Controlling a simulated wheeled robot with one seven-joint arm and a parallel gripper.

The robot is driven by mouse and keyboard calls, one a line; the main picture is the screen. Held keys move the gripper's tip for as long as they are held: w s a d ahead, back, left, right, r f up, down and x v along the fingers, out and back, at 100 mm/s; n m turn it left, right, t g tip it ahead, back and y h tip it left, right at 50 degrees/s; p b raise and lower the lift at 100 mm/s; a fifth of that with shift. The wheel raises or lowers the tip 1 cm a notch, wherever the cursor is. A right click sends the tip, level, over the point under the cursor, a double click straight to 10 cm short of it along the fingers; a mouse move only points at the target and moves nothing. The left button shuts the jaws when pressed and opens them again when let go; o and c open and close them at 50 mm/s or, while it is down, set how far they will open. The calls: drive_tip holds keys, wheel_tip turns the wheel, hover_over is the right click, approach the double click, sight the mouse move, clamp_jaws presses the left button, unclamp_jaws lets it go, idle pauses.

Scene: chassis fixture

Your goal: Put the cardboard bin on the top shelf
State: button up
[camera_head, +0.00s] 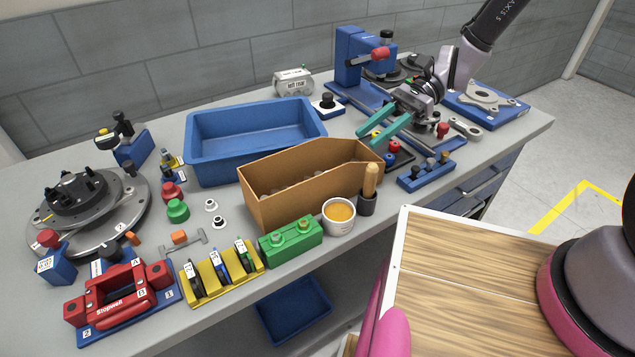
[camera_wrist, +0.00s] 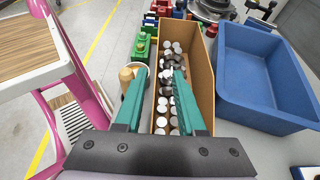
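The cardboard bin (camera_head: 275,188) is a brown open-topped box on the grey workbench, with one end cut lower. In the wrist view, the bin (camera_wrist: 202,75) holds several small metallic round parts. My gripper (camera_head: 366,141) is open, its teal fingers above the bin's right end in the head view. In the wrist view the gripper (camera_wrist: 159,72) has one finger over the inside of the bin and the other beyond its left wall; contact cannot be told. The top shelf (camera_head: 450,262) is a wooden board with a white rim on a pink-framed cart; it also shows in the wrist view (camera_wrist: 25,50).
A blue tub (camera_head: 215,165) stands behind the bin. A cup (camera_head: 338,222), a wooden-handled tool (camera_head: 369,185) and a green block (camera_head: 290,240) stand close along its front. Fixtures crowd the bench. The visible shelf top is bare; floor separates cart and bench.

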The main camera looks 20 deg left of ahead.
sight(337, 168)
drive_tip(key=x, duration=1)
drive_tip(key=shift+s+d+f, duration=0.1)
drive_tip(key=shift+s+f, duration=0.25)
drive_tip(key=shift+f, duration=0.05)
clamp_jaws()
idle(0.9)
